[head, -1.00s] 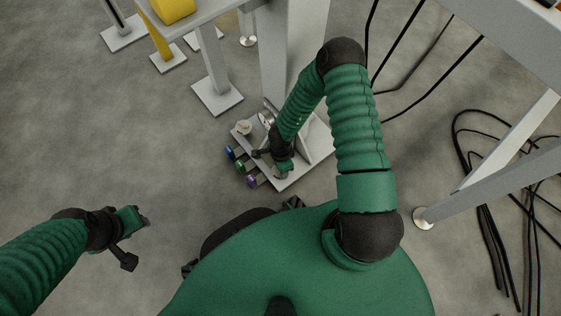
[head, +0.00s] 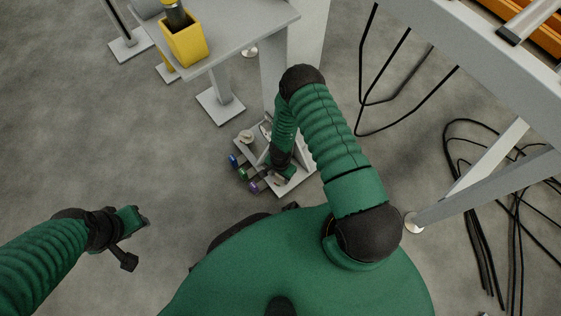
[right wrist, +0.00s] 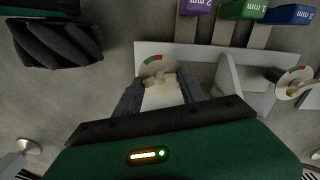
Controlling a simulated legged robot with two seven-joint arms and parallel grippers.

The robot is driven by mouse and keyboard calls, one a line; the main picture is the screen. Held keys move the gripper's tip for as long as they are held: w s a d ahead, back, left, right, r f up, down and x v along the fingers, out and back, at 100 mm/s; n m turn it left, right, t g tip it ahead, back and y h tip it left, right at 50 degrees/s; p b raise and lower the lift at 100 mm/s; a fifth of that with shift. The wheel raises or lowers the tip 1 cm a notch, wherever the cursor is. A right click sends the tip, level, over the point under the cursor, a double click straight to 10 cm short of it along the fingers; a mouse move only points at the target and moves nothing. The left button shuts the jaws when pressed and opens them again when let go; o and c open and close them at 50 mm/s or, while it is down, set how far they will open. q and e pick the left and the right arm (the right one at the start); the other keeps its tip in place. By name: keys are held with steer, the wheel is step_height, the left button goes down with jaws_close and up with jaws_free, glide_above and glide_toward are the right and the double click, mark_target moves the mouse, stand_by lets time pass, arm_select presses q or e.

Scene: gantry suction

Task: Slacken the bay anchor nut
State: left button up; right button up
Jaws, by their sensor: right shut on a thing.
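The bay anchor nut (right wrist: 163,82) is a pale, brass-tinted piece on a round washer (right wrist: 153,64) with red and green marks. It sits near the edge of a light grey base plate (right wrist: 208,57). In the right wrist view the dark fingers of my right gripper (right wrist: 162,92) stand on both sides of the nut, shut on it. In the head view my right gripper (head: 284,172) is low at the plate's near corner (head: 291,186), and the nut is hidden there. My left gripper (head: 140,218) hangs over bare floor at left, far from the plate; its jaw opening is unclear.
Purple (right wrist: 197,7), green (right wrist: 244,9) and blue (right wrist: 291,14) tags stick out along the plate's edge. A second washer with a nut (right wrist: 294,82) is farther right. A grey table (head: 240,38) carries a yellow container (head: 184,45). Black cables (head: 490,190) lie at right.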

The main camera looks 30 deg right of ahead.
stand_by(0.3)
steer(key=o, duration=1.4)
steer(key=shift+c, duration=0.2)
steer(key=shift+r, duration=0.1)
step_height(320, 180, up, 7)
steer(key=p, duration=0.4)
steer(key=shift+r+p, duration=0.2)
steer(key=shift+p, duration=0.15)
steer(key=shift+f, duration=0.1)
